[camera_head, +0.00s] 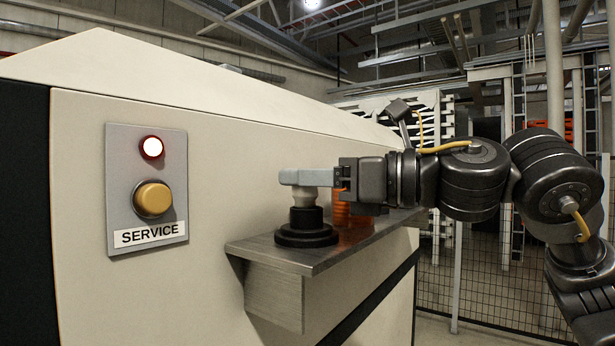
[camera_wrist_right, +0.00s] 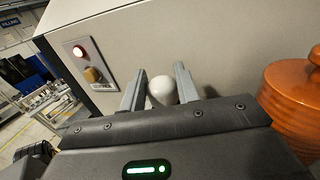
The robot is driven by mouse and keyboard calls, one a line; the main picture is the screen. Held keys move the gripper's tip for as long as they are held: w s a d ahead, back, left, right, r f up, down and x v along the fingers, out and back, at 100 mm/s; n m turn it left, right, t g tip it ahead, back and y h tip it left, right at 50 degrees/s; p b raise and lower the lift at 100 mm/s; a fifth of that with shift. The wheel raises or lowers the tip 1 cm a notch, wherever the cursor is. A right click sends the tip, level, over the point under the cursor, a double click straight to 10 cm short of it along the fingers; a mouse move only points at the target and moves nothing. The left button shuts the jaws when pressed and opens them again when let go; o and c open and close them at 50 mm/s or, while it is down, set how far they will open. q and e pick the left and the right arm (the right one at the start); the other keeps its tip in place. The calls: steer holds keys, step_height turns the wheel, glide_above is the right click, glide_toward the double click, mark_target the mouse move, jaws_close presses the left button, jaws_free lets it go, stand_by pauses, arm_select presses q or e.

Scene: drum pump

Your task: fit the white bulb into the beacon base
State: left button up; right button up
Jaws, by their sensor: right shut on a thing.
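The white bulb (camera_wrist_right: 162,91) shows between the two grey fingers of my right gripper (camera_wrist_right: 160,78) in the right wrist view. In the head view my right gripper (camera_head: 292,178) reaches in from the right, level, and is shut on the bulb (camera_head: 304,197). The bulb's lower part shows below the fingers; its top is hidden by them. The black stepped beacon base (camera_head: 306,228) stands on the metal shelf directly under the bulb. The bulb's lower end meets the base's top in the picture; I cannot tell how deep it sits. My left gripper is not in view.
The metal shelf (camera_head: 272,254) juts from the cream machine housing (camera_head: 225,150). An orange ribbed cover (camera_head: 341,212) stands behind the base, close to my right gripper; it is large at right in the wrist view (camera_wrist_right: 293,104). A SERVICE panel (camera_head: 118,190) with a lit red lamp and yellow button is left.

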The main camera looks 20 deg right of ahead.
steer(key=shift+d, duration=0.1)
steer(key=o, duration=1)
steer(key=shift+s, duration=0.1)
steer(key=shift+o, duration=0.2)
steer(key=shift+s+d, duration=0.1)
steer(key=shift+d, duration=0.05)
steer(key=b+v, duration=0.4)
steer(key=v, duration=0.6)
steer(key=shift+s+d+b, duration=0.15)
steer(key=shift+b, duration=0.2)
